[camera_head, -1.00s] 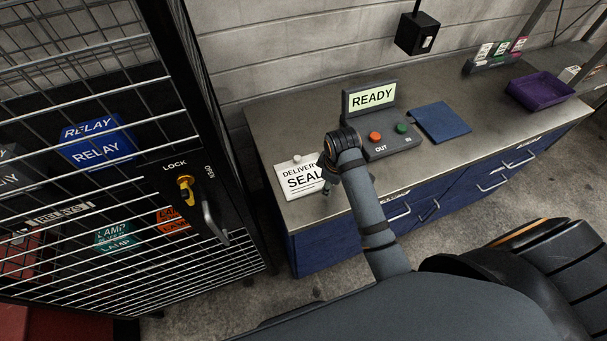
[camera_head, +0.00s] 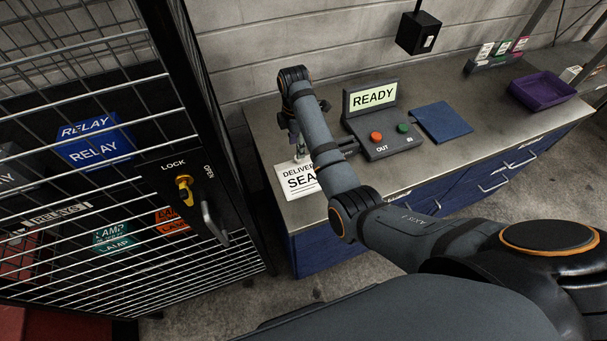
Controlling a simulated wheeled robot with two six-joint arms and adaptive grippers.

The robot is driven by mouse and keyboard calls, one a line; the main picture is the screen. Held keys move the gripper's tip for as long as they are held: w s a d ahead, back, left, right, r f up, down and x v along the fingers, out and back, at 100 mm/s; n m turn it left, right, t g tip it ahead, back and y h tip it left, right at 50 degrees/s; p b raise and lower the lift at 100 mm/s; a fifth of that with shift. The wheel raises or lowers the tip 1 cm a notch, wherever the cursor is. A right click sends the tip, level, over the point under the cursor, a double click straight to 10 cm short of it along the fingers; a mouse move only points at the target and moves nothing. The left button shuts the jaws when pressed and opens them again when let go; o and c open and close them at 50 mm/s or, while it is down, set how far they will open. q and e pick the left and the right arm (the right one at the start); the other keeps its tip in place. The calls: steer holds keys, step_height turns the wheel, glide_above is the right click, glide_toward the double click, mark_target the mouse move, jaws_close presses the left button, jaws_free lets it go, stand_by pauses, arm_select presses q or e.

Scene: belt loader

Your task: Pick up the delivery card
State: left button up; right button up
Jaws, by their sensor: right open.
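The delivery card (camera_head: 291,183) is white with black lettering and lies at the left front corner of the grey bench top. My right arm covers its right part. My right gripper (camera_head: 299,155) is open and points down at the card's far edge. Whether its fingers touch the card cannot be told. My left gripper is not in view.
A console with a READY screen (camera_head: 373,96) and red and green buttons stands right of my arm. A blue mat (camera_head: 441,122) and a purple tray (camera_head: 541,91) lie further right. A wire cage (camera_head: 140,80) with a lock stands close on the left.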

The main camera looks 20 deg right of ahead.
mark_target(304, 174)
steer(key=shift+s+f+p, duration=0.15)
steer(key=shift+f+p, duration=0.15)
steer(key=shift+f, duration=0.05)
steer(key=f, duration=0.2)
steer(key=f+p, duration=0.1)
steer(key=f, duration=0.1)
steer(key=shift+w+d+f, duration=0.15)
steer(key=shift+w+f, duration=0.05)
steer(key=shift+f, duration=0.1)
jaws_close()
